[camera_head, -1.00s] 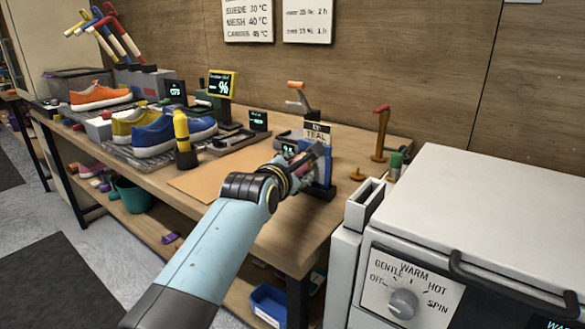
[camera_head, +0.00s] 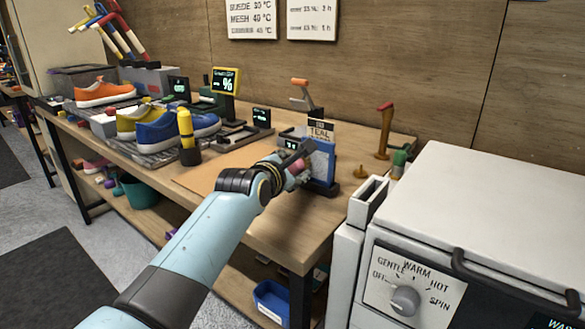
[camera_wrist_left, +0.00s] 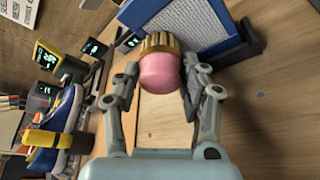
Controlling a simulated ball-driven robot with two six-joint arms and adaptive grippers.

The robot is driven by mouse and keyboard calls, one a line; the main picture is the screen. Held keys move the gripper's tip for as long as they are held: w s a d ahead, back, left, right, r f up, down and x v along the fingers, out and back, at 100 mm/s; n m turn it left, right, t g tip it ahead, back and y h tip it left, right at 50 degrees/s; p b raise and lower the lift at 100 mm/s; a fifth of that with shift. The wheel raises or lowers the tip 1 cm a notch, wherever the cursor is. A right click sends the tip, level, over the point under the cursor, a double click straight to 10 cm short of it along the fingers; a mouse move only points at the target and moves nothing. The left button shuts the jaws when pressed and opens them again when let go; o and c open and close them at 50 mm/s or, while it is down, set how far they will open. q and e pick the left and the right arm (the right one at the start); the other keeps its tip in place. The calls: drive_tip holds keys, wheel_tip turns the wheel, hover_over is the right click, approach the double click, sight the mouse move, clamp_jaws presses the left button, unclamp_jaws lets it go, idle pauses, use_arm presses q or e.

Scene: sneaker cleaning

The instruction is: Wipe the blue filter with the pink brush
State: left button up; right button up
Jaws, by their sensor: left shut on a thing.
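The blue filter (camera_head: 322,163), a blue frame around a pale mesh, stands upright in a dark holder near the bench's right end. In the left wrist view the filter (camera_wrist_left: 207,22) is at the top, partly cut off. My left gripper (camera_head: 295,168) is in front of its left side. In the wrist view this gripper (camera_wrist_left: 160,80) is shut on the pink brush (camera_wrist_left: 159,72). The brush has a round pink handle, and its tan bristles point toward the mesh. I cannot tell whether the bristles touch it. My right gripper is not in view.
A small sign reading TEAL (camera_head: 320,130) is at the filter's top. A white machine (camera_head: 470,220) with a dial stands to the right. Shoes, including a blue sneaker (camera_head: 160,132), and a yellow-black bottle (camera_head: 187,137) are to the left. A bare brown mat (camera_head: 205,180) lies between.

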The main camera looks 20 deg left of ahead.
use_arm(q)
drive_tip(key=shift+s+a+r+p, duration=0.1)
drive_tip(key=shift+s+a+p, duration=0.2)
drive_tip(key=shift+s+p, duration=0.5)
drive_tip(key=shift+s+a+r+p, duration=0.1)
drive_tip(key=shift+s+a+p, duration=0.15)
drive_tip(key=shift+s+p, duration=0.45)
drive_tip(key=shift+s+a+r+p, duration=0.1)
drive_tip(key=shift+s+a+p, duration=0.2)
drive_tip(key=shift+s+p, duration=0.5)
drive_tip(key=shift+s+a+f+p, duration=0.15)
drive_tip(key=shift+s+a+p, duration=0.05)
drive_tip(key=shift+s+p, duration=0.15)
drive_tip(key=shift+f, duration=0.1)
drive_tip(key=shift+s, duration=0.1)
drive_tip(key=shift+s+a+p, duration=0.35)
drive_tip(key=shift+s+p, duration=0.35)
drive_tip(key=shift+s, duration=0.15)
drive_tip(key=shift+s+a, duration=0.15)
drive_tip(key=shift+s, duration=0.4)
